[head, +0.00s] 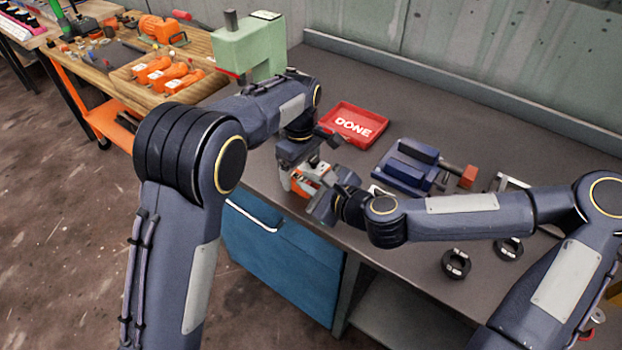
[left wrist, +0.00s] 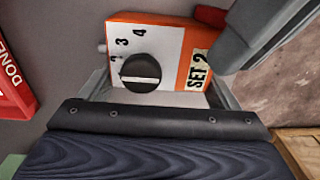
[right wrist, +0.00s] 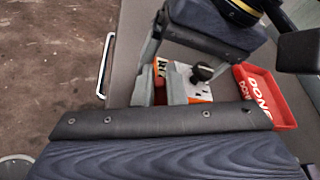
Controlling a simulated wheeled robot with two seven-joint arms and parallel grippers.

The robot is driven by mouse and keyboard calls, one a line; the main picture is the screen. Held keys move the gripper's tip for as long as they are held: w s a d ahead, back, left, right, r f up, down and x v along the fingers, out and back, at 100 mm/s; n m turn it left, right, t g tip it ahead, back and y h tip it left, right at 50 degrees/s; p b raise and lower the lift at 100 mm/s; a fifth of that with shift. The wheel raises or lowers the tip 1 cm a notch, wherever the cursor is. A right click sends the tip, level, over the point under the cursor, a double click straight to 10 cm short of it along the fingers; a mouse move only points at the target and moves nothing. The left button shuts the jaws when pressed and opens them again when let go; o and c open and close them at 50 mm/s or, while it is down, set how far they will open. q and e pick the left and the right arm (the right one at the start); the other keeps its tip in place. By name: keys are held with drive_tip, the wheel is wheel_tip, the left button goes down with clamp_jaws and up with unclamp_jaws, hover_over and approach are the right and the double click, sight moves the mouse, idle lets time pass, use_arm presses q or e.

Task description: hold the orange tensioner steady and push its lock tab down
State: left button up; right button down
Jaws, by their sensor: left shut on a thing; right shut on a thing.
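The orange tensioner (head: 299,188) is at the near edge of the grey bench. In the left wrist view its white face (left wrist: 172,45) has a black dial (left wrist: 140,72), printed numbers and a "SET 2" label. My left gripper (left wrist: 162,82) is shut on its body, one finger on each side. A red tab (left wrist: 208,16) shows at the tensioner's far edge, close to my right gripper's grey finger. The right wrist view shows red (right wrist: 161,67) at my right gripper (right wrist: 160,88), which is shut on it. The fingers hide much of the tab, so its height is unclear.
A red DONE tray (head: 372,110) lies behind the grippers. A blue vise (head: 405,165) is to the right, with black rings (head: 456,263) nearer the front. A green press (head: 250,50) stands at the left, beside a wooden table with orange parts (head: 165,72).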

use_arm(q)
drive_tip(key=shift+r, duration=0.1)
use_arm(e)
drive_tip(key=shift+s+a+f+n+t+h, duration=0.25)
drive_tip(key=shift+n+t, duration=0.15)
drive_tip(key=shift+n, duration=0.25)
drive_tip(key=shift+s+a+f+n+t+h, duration=0.1)
drive_tip(key=shift+s+f+n+t+h, duration=0.1)
drive_tip(key=shift+n+t, duration=0.35)
drive_tip(key=c, duration=1.5)
unclamp_jaws()
drive_tip(key=v, duration=1)
drive_tip(key=shift+s+d+r, duration=0.2)
drive_tip(key=shift+d, duration=0.15)
drive_tip(key=shift+s+d+r, duration=0.1)
drive_tip(key=shift+s+d, duration=0.2)
drive_tip(key=shift+s, duration=0.3)
use_arm(q)
drive_tip(key=o, duration=1.1)
